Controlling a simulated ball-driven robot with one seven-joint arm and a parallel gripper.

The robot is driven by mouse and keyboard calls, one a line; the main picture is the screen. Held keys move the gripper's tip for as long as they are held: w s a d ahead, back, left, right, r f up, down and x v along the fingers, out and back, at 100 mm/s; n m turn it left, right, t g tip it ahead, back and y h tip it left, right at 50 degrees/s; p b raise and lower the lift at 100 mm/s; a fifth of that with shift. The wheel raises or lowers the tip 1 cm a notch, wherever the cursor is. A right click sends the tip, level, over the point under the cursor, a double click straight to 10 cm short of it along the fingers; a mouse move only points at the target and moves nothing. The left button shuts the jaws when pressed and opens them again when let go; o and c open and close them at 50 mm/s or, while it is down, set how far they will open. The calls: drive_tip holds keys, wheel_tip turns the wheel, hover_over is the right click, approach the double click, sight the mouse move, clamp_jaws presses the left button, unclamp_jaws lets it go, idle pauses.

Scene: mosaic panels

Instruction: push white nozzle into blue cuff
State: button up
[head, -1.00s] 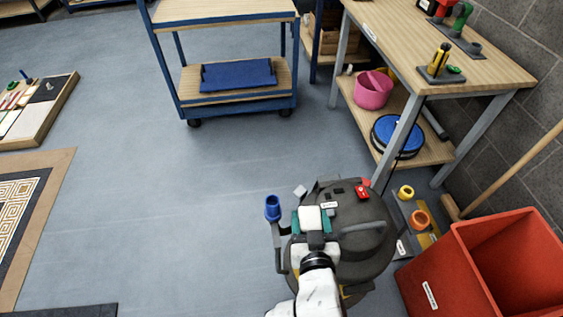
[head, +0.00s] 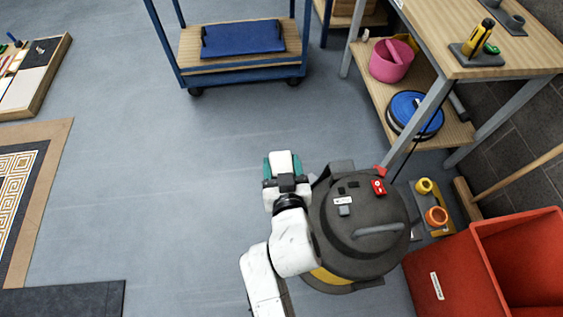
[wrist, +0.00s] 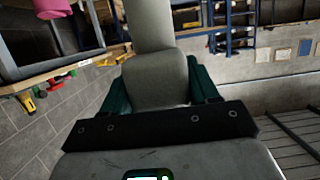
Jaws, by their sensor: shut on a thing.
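My gripper (head: 282,168) has teal fingers and stands left of the dark vacuum (head: 362,215) in the head view. It is shut on the white nozzle (head: 281,158), which sits between the fingers. In the wrist view the nozzle (wrist: 153,82) looks pale grey, with a broad part between the teal fingers and a narrower part reaching up and away. The blue cuff does not show in either view now. I cannot tell whether the nozzle touches it.
A red bin (head: 437,285) stands at the lower right. A workbench (head: 480,50) and a blue-framed cart (head: 185,62) stand farther back. Yellow and orange fittings (head: 436,216) lie right of the vacuum. Floor to the left of my gripper is clear, up to a bordered mat (head: 45,200).

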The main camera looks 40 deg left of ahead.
drive_tip(key=shift+s+d, duration=0.1)
drive_tip(key=shift+d, duration=0.05)
drive_tip(key=shift+f+b, duration=2.3)
drive_tip(key=shift+f, duration=0.2)
drive_tip(key=shift+f+b, duration=1.9)
drive_tip(key=shift+f, duration=0.15)
drive_tip(key=o, duration=1.2)
drive_tip(key=shift+c, duration=0.2)
drive_tip(key=shift+s+d+r, duration=0.1)
drive_tip(key=p+v, duration=0.2)
drive_tip(key=v, duration=0.8)
drive_tip(key=shift+s+d, duration=0.15)
drive_tip(key=shift+d, duration=0.1)
drive_tip(key=shift+r+p, duration=0.1)
drive_tip(key=shift+p, duration=0.2)
